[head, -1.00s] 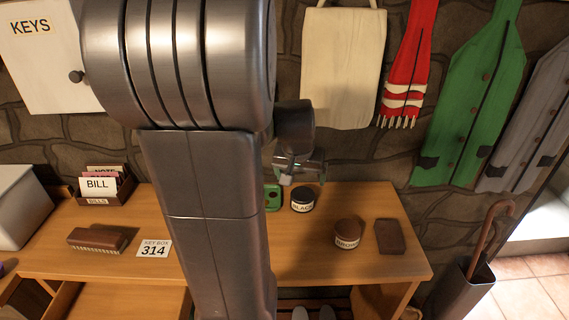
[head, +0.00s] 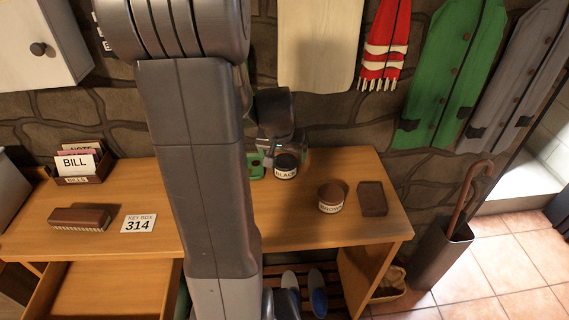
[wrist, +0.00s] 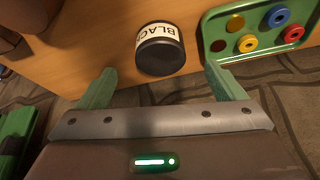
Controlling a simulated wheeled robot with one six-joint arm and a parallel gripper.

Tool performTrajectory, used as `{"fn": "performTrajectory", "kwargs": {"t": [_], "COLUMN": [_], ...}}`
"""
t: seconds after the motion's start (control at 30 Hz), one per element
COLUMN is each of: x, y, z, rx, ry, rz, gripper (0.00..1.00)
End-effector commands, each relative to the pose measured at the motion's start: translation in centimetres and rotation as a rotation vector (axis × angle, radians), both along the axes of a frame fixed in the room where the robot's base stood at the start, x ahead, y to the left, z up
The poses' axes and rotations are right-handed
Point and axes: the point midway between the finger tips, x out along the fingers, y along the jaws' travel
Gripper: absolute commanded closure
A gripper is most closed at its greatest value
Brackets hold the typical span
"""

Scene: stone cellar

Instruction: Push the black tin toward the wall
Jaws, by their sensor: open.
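The black tin (head: 286,168) stands upright near the back of the wooden desk, its white BLACK label facing me. In the wrist view the tin (wrist: 160,55) lies just beyond and between my fingertips, apart from both. My gripper (wrist: 158,78) is open and empty, with one green finger to each side. In the head view my gripper (head: 283,143) is at the tin's wall side; its fingers are partly hidden and its exact height is unclear. The stone wall (head: 330,120) rises behind the desk.
A green tray (wrist: 213,54) with coloured discs sits beside the tin. A brown tin (head: 330,199) and a brown block (head: 372,199) stand to the right. A brush (head: 80,218), number card (head: 138,224) and bill holder (head: 82,172) lie left. The desk's front right is bare.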

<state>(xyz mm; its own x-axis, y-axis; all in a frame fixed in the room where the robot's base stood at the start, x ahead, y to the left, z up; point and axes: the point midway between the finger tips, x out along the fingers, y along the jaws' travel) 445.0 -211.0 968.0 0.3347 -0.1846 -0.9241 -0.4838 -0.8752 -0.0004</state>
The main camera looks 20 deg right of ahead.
Motion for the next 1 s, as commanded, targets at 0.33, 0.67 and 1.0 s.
{"fn": "performTrajectory", "kwargs": {"t": [0.33, 0.67, 1.0], "x": [1.7, 2.5, 2.5], "y": [-1.0, -1.4, -1.4], "z": [-5.0, -6.9, -7.0], "rx": [0.001, 0.0, -0.001], "ry": [0.004, 0.0, -0.001], "rz": [0.001, 0.0, 0.001], "gripper": [0.11, 0.11, 0.19]}}
